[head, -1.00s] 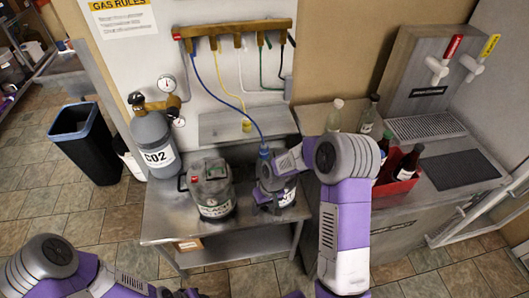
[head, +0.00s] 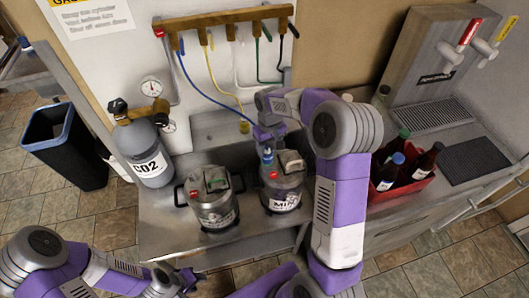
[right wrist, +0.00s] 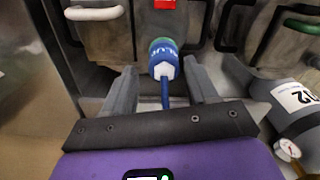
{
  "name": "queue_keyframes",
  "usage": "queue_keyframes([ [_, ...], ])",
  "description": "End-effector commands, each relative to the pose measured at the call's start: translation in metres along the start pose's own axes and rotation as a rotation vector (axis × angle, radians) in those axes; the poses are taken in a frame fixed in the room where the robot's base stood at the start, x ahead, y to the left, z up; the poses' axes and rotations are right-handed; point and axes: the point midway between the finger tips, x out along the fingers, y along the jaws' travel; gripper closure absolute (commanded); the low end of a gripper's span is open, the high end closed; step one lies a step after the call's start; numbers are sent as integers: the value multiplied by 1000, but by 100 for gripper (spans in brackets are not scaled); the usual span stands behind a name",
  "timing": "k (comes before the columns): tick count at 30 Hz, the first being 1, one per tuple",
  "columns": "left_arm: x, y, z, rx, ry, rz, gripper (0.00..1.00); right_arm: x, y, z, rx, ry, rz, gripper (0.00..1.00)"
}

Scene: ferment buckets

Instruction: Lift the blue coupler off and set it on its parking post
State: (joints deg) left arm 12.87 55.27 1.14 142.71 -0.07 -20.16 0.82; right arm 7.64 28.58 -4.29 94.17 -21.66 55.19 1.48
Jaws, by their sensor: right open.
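The blue coupler (head: 267,157) sits upright on top of the right-hand keg (head: 284,198), whose label is partly covered. Its blue hose (head: 198,88) runs up to the wall manifold. My right gripper (head: 268,136) is just above and behind the coupler. In the right wrist view the coupler (right wrist: 164,59) lies between the open fingers of my right gripper (right wrist: 160,72), with a gap on each side. My left gripper (head: 186,281) is low at the front, away from the kegs; its jaws are too small to judge. I cannot make out the blue coupler's parking post.
A second keg (head: 212,203) stands close to the left, and a CO2 cylinder (head: 150,152) farther left. A yellow coupler (head: 244,127) hangs at the back panel. A red crate (head: 407,184) of bottles is on the right counter. Manifold hoses hang behind the kegs.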

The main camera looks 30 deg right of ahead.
Motion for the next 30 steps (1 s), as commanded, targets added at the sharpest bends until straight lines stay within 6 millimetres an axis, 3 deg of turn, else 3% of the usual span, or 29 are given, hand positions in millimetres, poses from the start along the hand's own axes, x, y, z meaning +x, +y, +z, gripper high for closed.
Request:
queue_keyframes([
  [10, 7, -3, 0, 0, 0, 0, 62, 49, -4, -3, -1, -2, -1, 42],
  [20, 7, -3, 0, 0, 0, 0, 62, 55, -4, -3, 0, 0, -1, 42],
  [30, 7, -3, 0, 0, 0, 0, 62, 55, -4, -3, 0, 0, -1, 91],
])
